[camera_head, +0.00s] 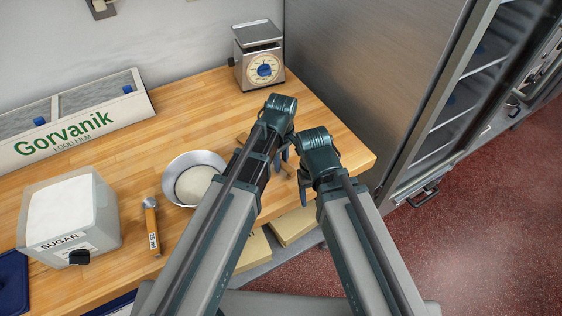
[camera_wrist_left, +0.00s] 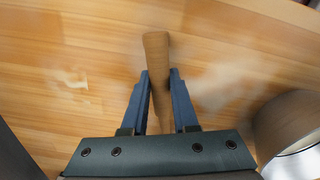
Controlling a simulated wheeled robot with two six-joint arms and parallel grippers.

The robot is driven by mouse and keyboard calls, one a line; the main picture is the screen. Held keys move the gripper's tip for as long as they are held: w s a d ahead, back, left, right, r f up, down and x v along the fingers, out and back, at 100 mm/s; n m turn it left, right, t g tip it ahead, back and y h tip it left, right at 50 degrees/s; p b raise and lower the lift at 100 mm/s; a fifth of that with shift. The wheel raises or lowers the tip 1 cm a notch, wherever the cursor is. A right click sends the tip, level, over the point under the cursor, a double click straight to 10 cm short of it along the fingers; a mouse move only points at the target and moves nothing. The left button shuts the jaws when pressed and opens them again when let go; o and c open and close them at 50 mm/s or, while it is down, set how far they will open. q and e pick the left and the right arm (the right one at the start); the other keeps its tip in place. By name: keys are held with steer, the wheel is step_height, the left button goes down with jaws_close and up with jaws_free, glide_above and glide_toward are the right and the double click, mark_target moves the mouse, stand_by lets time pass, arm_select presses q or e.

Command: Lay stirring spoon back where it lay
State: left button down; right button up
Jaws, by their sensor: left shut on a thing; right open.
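The wooden stirring spoon (camera_wrist_left: 155,75) is between the blue fingers of my left gripper (camera_wrist_left: 158,85) in the left wrist view, with one end sticking out past the fingertips. The gripper is shut on it. In the head view, my left gripper (camera_head: 283,153) is over the right part of the wooden counter, and parts of the spoon (camera_head: 243,138) show beside the arm; the rest is hidden. My right gripper (camera_head: 303,188) is open near the counter's front edge, partly hidden by its own wrist.
A metal bowl (camera_head: 168,178) with pale contents stands left of my left arm. A sugar bin (camera_head: 108,222), a labelled wooden-handled tool (camera_head: 152,230), a film dispenser (camera_head: 75,140) and a scale (camera_head: 260,52) are also on the counter (camera_head: 190,110). A steel cabinet (camera_head: 370,70) stands at the right.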

arm_select(q)
steer(key=shift+f, duration=0.3)
steer(key=c, duration=0.6)
jaws_free()
steer(key=shift+r, duration=0.15)
step_height(320, 180, up, 14)
steer(key=p, duration=1.3)
steer(key=shift+f, duration=0.2)
